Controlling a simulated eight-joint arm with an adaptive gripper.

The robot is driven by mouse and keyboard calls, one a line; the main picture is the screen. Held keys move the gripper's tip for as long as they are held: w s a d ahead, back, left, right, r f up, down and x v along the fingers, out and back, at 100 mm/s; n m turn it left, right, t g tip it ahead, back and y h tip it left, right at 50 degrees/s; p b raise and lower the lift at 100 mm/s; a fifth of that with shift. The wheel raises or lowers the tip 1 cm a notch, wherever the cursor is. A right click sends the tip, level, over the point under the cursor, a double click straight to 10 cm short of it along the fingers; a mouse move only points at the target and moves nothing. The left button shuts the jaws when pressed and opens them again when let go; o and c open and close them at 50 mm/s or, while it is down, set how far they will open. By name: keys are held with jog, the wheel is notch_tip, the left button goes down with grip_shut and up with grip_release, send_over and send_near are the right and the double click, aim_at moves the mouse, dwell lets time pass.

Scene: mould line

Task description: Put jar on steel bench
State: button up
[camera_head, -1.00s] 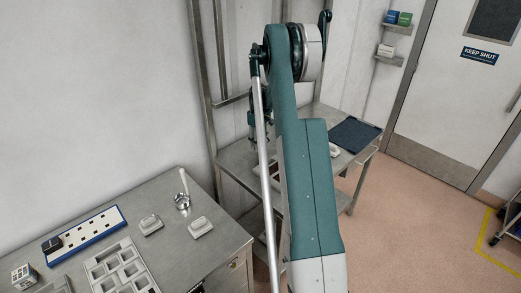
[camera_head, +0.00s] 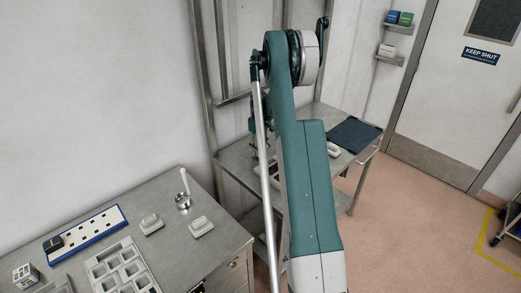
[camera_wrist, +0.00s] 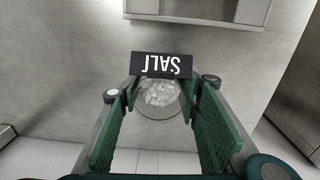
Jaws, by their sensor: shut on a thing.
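In the wrist view, my gripper (camera_wrist: 162,86) is shut on a clear jar (camera_wrist: 160,96) with white lumpy contents and a black label reading SALT. The label appears upside down there. A grey steel surface (camera_wrist: 60,85) shows beyond the jar; I cannot tell whether the jar touches it. In the head view, my gripper (camera_head: 262,152) is mostly hidden behind my arm, at the far steel bench (camera_head: 235,160). I cannot make out the jar there. Another steel bench (camera_head: 165,188) stands at the lower left.
The far bench carries a dark mat (camera_head: 355,134) and a small white dish (camera_head: 333,149). A pale container (camera_wrist: 200,8) shows in the wrist view.

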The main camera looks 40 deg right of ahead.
jog(key=shift+f, duration=0.15)
jog(key=o, duration=0.9)
jog(key=shift+o, duration=0.2)
jog(key=shift+r, duration=0.25)
notch_tip(320, 180, up, 12)
jog(key=shift+a, duration=0.15)
jog(key=shift+f, duration=0.1)
dwell(0.4)
